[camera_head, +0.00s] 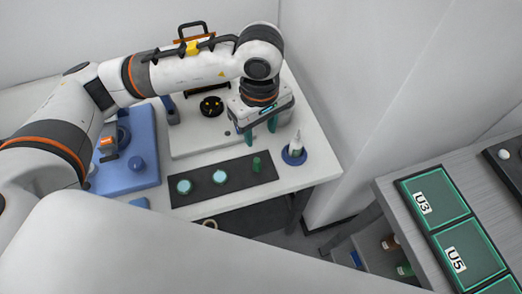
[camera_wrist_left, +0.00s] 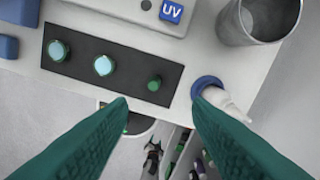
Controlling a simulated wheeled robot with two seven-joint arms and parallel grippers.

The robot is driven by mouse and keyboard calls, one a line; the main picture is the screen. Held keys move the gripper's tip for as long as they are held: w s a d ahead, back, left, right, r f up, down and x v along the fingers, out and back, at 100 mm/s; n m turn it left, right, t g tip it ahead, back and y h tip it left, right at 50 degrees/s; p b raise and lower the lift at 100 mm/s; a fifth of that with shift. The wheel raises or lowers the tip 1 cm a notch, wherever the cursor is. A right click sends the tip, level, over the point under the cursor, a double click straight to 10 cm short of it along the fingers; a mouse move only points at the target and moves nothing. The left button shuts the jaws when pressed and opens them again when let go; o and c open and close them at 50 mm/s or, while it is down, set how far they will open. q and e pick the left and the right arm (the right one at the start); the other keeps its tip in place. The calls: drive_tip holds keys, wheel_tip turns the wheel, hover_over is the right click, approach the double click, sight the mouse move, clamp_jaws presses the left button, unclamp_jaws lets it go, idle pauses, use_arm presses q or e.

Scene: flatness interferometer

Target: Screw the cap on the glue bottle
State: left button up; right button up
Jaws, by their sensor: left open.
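The glue bottle (camera_head: 296,146) is white with a green mark and stands in a round blue holder (camera_head: 286,158) near the table's right corner. In the left wrist view the bottle (camera_wrist_left: 232,106) is partly covered by a finger. A small green cylinder, which looks like the cap (camera_head: 257,164), stands at the right end of a dark mat (camera_head: 238,178). The cap also shows in the left wrist view (camera_wrist_left: 154,83), between the fingers in the picture. My left gripper (camera_head: 261,132) is open and empty, behind the cap and left of the bottle. My right gripper is out of view.
Two teal-topped round pieces (camera_head: 184,187) (camera_head: 219,177) sit on the mat. A blue unit (camera_head: 125,172) stands left. A metal cup (camera_wrist_left: 256,18) is near the bottle in the left wrist view. A bench with green trays (camera_head: 436,194) stands right, across a gap.

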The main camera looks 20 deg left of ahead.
use_arm(q)
drive_tip(key=s, duration=0.1)
drive_tip(key=p, duration=0.2)
hover_over(259, 160)
wheel_tip(259, 160, down, 5)
drive_tip(key=shift+f, duration=0.8)
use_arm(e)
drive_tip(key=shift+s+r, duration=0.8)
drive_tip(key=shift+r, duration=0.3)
